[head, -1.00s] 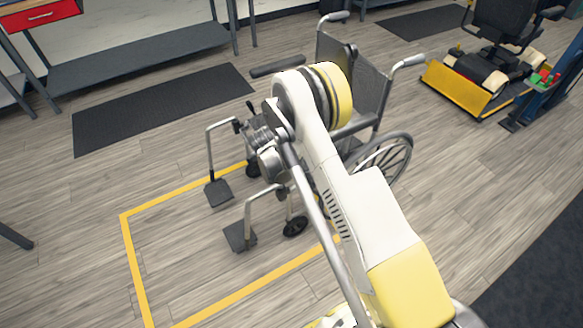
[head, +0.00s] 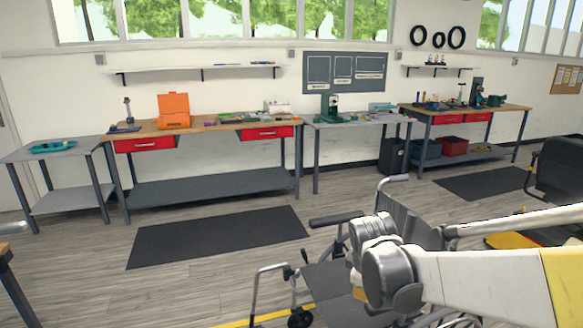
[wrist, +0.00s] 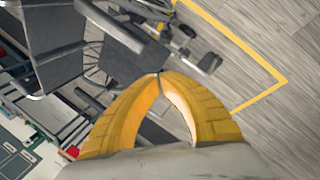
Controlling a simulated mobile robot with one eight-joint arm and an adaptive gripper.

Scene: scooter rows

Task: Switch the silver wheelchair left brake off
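The silver wheelchair (head: 404,216) stands at the lower middle of the head view, partly behind my arm. Its dark backrest, one armrest, the seat and a front leg-rest frame show. In the wrist view the wheelchair (wrist: 52,52) fills the upper left, with dark panels and metal tubes. My gripper (wrist: 159,75) shows there as two yellow fingers, tips together, with nothing visible between them. The fingertips appear over or near the chair's dark parts; I cannot tell if they touch. In the head view my arm hides the gripper.
Yellow floor tape (wrist: 262,58) runs beside the wheelchair. A black mat (head: 218,237) lies on the wood floor. Workbenches (head: 210,126) line the wall behind. A dark seat on a yellow base (head: 560,170) stands at the right.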

